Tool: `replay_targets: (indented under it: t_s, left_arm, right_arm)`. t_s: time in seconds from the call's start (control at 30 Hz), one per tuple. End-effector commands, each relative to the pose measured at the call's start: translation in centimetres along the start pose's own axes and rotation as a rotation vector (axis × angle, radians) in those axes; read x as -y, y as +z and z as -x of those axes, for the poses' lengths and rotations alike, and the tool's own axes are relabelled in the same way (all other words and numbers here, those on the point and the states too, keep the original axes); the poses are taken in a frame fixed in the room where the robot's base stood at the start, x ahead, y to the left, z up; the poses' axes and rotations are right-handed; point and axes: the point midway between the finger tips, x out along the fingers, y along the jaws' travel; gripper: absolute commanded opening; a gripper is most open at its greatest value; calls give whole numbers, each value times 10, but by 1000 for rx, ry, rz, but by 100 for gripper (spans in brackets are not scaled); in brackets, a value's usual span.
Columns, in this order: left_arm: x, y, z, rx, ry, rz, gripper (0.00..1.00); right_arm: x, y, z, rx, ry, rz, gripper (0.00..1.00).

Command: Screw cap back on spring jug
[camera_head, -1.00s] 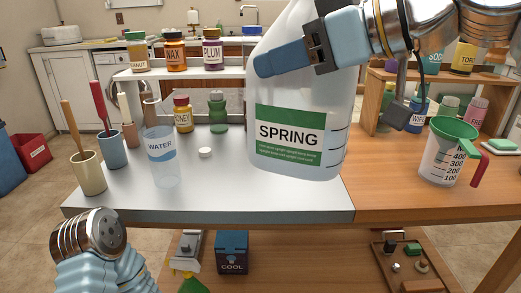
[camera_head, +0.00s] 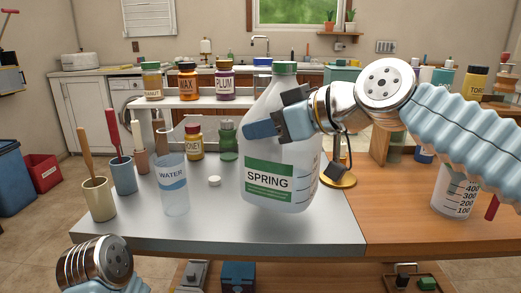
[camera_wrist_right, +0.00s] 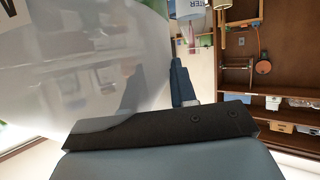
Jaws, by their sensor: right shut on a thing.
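The clear SPRING jug (camera_head: 262,205), with a green label, is upright over the grey-topped part of the table. A green cap (camera_head: 285,68) sits on its neck. My right gripper (camera_head: 264,129) is shut on the jug's upper body from the right; only its near finger shows clearly. I cannot tell whether the jug's base touches the table. In the right wrist view the translucent jug (camera_wrist_right: 75,60) fills the left side, against the dark finger pad. A small white cap (camera_head: 214,181) lies on the table left of the jug. My left gripper is out of view.
A WATER bottle (camera_head: 173,190) and tool cups (camera_head: 100,200) stand to the left. HONEY (camera_head: 194,140) and green (camera_head: 228,142) bottles stand behind. A measuring jug (camera_head: 452,192) stands on the wooden side at right. The table's front middle is clear.

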Motion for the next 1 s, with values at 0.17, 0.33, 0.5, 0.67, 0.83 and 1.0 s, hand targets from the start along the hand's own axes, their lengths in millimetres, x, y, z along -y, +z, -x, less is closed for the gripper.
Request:
replay_targets:
  t_s: [0.17,0.33,0.5,0.67,0.83,1.0]
  left_arm:
    - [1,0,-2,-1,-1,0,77]
    - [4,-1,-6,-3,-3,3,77]
    - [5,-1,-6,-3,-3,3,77]
    - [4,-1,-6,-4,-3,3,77]
    - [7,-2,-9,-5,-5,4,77]
    - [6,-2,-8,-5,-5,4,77]
  right_arm:
    - [-9,14,-20,2,0,-2,0]
    - [-8,36,-28,0,1,0,0]
    - [-8,40,-30,-2,2,2,0]
    - [-7,40,-30,-2,1,2,0]
    - [-7,45,-32,1,0,0,28]
    - [-7,44,-32,1,0,0,52]
